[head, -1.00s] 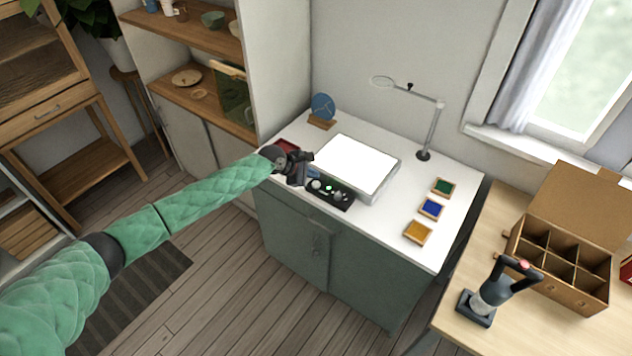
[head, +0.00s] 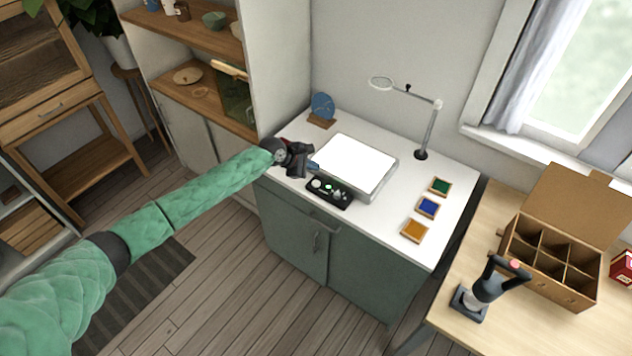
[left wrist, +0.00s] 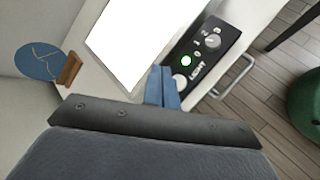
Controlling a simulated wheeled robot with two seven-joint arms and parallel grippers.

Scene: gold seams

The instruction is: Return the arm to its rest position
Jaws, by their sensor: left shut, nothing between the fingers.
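My left arm, in a green quilted sleeve, reaches in from the left in the head view. My left gripper (head: 314,167) is over the left part of the white worktop (head: 403,255), beside the black control box (head: 330,192). Its blue fingers are together and empty; they also show in the left wrist view (left wrist: 163,88). The control box, with a lit green button, knobs and the word LIGHT, shows beyond the fingertips in the left wrist view (left wrist: 215,45). A bright white light panel (head: 354,163) lies just right of the gripper. My right gripper does not show.
A blue disc on a wooden stand (head: 322,106) is behind the gripper. A magnifier lamp (head: 430,125) and green (head: 440,187), blue (head: 428,207) and orange (head: 414,231) trays stand right. A wooden table holds a divided box (head: 548,262). Open floor lies in front.

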